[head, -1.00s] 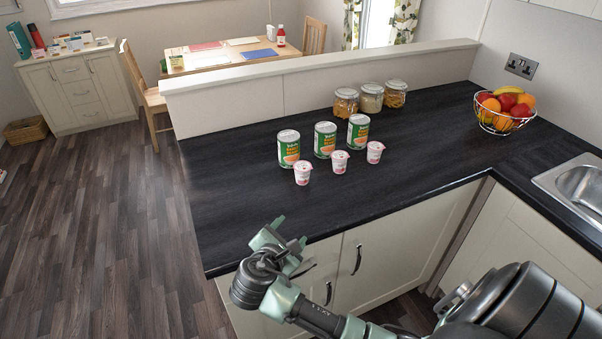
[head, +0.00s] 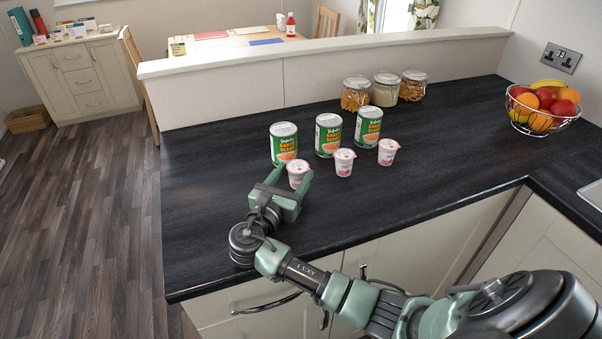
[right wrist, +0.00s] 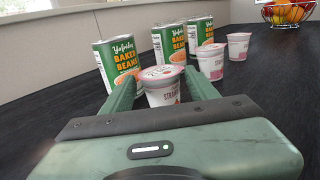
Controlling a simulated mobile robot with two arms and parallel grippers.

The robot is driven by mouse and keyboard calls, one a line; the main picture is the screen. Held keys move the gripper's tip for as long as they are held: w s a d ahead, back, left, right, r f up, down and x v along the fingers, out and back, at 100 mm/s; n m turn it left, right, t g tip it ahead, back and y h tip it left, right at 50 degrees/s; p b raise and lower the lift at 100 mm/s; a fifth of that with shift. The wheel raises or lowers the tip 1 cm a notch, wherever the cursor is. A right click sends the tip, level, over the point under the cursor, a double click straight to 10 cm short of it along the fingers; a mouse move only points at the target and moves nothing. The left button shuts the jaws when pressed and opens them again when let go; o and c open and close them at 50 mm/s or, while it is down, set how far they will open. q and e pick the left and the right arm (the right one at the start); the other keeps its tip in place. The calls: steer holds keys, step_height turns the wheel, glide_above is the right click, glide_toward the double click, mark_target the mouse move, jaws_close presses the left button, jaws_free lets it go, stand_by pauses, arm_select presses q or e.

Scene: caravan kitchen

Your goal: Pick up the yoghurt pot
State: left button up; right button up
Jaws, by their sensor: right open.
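Three small white and pink yoghurt pots stand in a row on the dark worktop. The leftmost yoghurt pot (head: 298,172) is at my right gripper (head: 287,180), which is open with its fingers reaching either side of it. In the right wrist view this pot (right wrist: 162,86) stands upright between the fingertips, its lower part hidden by the gripper. The middle pot (head: 344,162) and the right pot (head: 388,152) stand upright, clear of the gripper. My left gripper is not in view.
Three green baked beans tins stand just behind the pots; the left tin (head: 283,145) is close behind the leftmost pot. Glass jars (head: 384,90) stand farther back by the low wall. A fruit bowl (head: 543,108) is at the right. The worktop's left part is clear.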

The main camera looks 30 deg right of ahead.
mark_target(302, 161)
steer(key=shift+w+d+r, duration=0.35)
steer(key=shift+d, duration=0.2)
steer(key=x, duration=0.4)
steer(key=shift+f+p, duration=0.25)
steer(key=shift+p, duration=0.05)
steer(key=shift+w+d, duration=0.1)
steer(key=shift+d, duration=0.1)
steer(key=shift+a, duration=0.1)
steer(key=c, duration=1.2)
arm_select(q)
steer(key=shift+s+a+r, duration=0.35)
arm_select(e)
steer(key=shift+o, duration=0.2)
steer(key=shift+r, duration=0.1)
